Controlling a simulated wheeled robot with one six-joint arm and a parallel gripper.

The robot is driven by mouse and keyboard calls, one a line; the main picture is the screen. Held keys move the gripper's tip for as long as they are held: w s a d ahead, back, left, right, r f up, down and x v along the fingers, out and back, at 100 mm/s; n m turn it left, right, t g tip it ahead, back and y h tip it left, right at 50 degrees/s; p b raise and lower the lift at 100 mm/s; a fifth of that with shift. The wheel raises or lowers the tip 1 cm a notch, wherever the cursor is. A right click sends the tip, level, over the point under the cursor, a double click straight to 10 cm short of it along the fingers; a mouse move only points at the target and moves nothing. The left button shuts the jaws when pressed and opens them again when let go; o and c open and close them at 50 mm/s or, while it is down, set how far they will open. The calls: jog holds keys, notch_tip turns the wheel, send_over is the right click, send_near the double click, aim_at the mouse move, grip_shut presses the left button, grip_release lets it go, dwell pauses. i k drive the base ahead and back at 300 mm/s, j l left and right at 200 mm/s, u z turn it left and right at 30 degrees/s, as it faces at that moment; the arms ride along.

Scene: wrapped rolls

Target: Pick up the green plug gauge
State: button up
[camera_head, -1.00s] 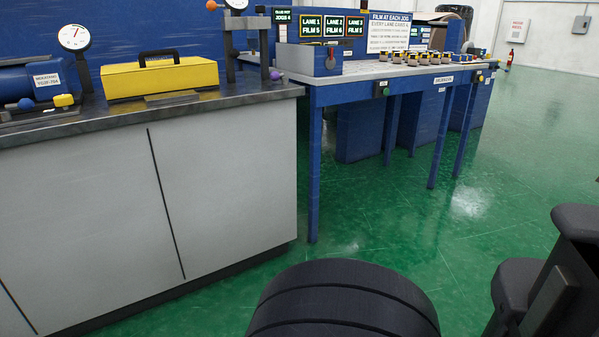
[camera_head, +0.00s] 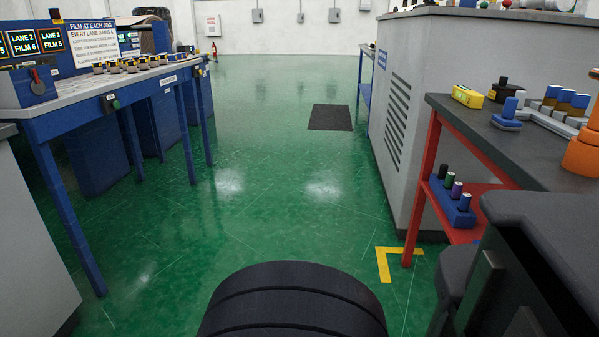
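A blue rack (camera_head: 456,212) with several small upright plugs sits on the lower red shelf of the bench at the right. One plug in it looks dark green (camera_head: 449,181), between a black one and a purple one (camera_head: 457,189). It is small, so its shape is hard to make out. My gripper's fingers do not show; only dark parts of my own body fill the bottom middle and lower right.
The red-legged bench (camera_head: 441,101) at right carries a yellow box (camera_head: 467,96), blue and orange items. A grey vented cabinet (camera_head: 408,110) stands behind it. A blue table (camera_head: 68,97) stands at left. The green floor between is open, with a dark mat (camera_head: 331,117).

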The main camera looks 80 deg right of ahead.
aim_at(450, 177)
jog(key=z, duration=3.65)
